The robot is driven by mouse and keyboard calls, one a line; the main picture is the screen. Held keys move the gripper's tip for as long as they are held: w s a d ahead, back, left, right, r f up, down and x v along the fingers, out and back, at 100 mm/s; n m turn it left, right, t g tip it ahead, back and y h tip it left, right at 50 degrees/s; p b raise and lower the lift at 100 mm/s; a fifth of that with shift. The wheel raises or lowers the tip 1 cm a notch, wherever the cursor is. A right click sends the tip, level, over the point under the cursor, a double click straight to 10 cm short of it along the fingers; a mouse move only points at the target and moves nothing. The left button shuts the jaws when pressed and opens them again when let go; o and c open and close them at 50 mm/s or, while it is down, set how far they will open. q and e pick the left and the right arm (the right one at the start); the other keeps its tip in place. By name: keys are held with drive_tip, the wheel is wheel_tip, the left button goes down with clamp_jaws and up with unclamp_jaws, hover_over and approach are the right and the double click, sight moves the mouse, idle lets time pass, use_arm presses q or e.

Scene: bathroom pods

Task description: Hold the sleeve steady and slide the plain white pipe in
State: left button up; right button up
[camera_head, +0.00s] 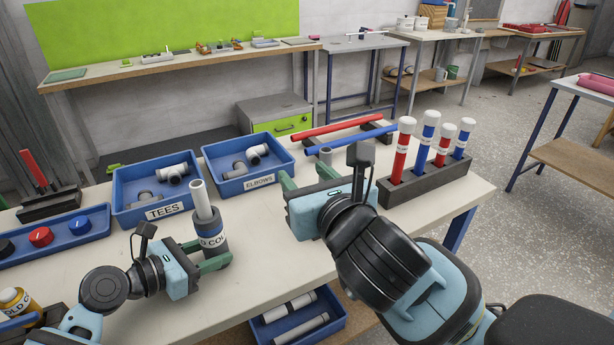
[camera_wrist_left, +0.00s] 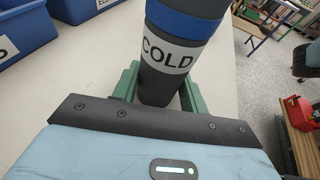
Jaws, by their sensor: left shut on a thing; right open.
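The dark grey sleeve (camera_head: 211,236), with a blue band and a COLD label, stands upright on the bench in the head view. My left gripper (camera_head: 212,254) is shut on its lower part; the left wrist view also shows the sleeve (camera_wrist_left: 170,50) between the green fingers (camera_wrist_left: 158,92). The plain white pipe (camera_head: 201,198) sticks up from the sleeve's top, in line with it; its depth inside is hidden. My right gripper (camera_head: 307,174) is open, to the right of the pipe and apart from it.
Blue bins of tees (camera_head: 150,213) and elbows (camera_head: 262,182) stand behind the sleeve. A dark rack (camera_head: 430,183) holds red and blue capped pipes at the right. Red (camera_head: 336,126) and blue (camera_head: 350,140) pipes lie at the back. A low blue tray (camera_head: 340,318) holds white pipes.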

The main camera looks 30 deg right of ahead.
use_arm(q)
drive_tip(key=o, duration=1.1)
drive_tip(key=shift+c, duration=0.2)
drive_tip(key=v, duration=1.2)
drive_tip(key=shift+s, duration=0.1)
drive_tip(key=shift+s+a+r+p, duration=0.1)
drive_tip(key=shift+s+a+p, duration=0.15)
drive_tip(key=shift+a, duration=0.5)
drive_tip(key=shift+s+a+f+p, duration=0.1)
drive_tip(key=shift+s+a+p, duration=0.15)
drive_tip(key=shift+a, duration=0.5)
drive_tip(key=shift+s+a+r+p, duration=0.15)
drive_tip(key=shift+a+p, duration=0.15)
drive_tip(key=shift+a, duration=0.45)
drive_tip(key=shift+s+a+p, duration=0.2)
drive_tip(key=shift+a, duration=0.45)
drive_tip(key=shift+s+a+p, duration=0.15)
drive_tip(key=shift+s+a, duration=0.05)
drive_tip(key=shift+a, duration=0.5)
drive_tip(key=shift+s+a+p, duration=0.2)
drive_tip(key=shift+a, duration=0.7)
use_arm(e)
drive_tip(key=shift+t, duration=0.4)
drive_tip(key=r, duration=0.5)
drive_tip(key=shift+s+d+r, duration=0.15)
drive_tip(key=shift+s+r, duration=0.1)
